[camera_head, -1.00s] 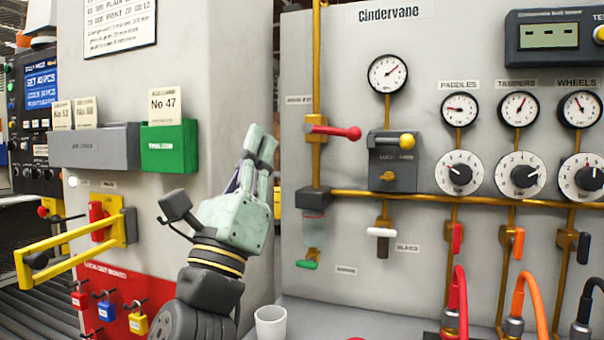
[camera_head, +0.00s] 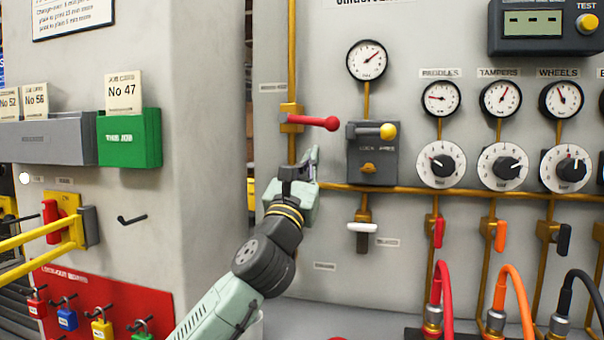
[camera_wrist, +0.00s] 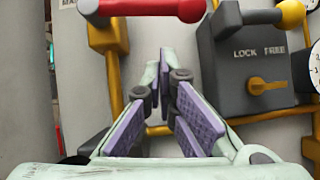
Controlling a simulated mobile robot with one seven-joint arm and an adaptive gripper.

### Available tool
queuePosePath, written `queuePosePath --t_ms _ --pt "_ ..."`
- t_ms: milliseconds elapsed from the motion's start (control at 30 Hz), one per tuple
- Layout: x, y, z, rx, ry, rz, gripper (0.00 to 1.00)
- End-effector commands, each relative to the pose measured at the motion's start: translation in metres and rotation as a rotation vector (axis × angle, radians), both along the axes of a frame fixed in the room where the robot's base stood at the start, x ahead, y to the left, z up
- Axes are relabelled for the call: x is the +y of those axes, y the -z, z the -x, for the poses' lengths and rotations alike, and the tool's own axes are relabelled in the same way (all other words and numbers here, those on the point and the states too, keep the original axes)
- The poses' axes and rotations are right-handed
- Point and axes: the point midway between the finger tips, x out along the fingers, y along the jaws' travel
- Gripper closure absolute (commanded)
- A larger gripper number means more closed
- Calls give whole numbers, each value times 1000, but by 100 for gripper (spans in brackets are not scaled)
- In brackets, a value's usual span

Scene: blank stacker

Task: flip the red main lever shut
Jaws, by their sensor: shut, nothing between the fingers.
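The red main lever (camera_head: 314,121) sits on a brass valve on the vertical brass pipe, sticking out to the right with its round knob at the free end. In the wrist view the red lever (camera_wrist: 155,8) crosses the top edge, partly cut off. My gripper (camera_head: 311,155) is just below the lever, pointing up at the panel. In the wrist view the purple-padded fingers of my gripper (camera_wrist: 164,62) come together at the tips with nothing between them. The tips appear below the lever and apart from it.
Right of the lever is a grey LOCK FREE box (camera_head: 372,160) with a yellow-knobbed handle (camera_head: 388,131). A horizontal brass pipe (camera_head: 450,192) runs behind my gripper. A gauge (camera_head: 367,60) is above. The grey cabinet with the green holder (camera_head: 130,140) stands left.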

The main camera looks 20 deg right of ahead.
Motion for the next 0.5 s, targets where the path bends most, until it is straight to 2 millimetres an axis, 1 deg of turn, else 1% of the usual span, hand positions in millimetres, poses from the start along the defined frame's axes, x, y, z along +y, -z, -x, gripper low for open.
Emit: queuePosePath --t_ms 33,200,500 --pt "-1 -13 1 -5 0 0 100" --pt "-4 -28 -1 -3 1 0 100" --pt "-5 -31 -1 -4 -1 0 100"
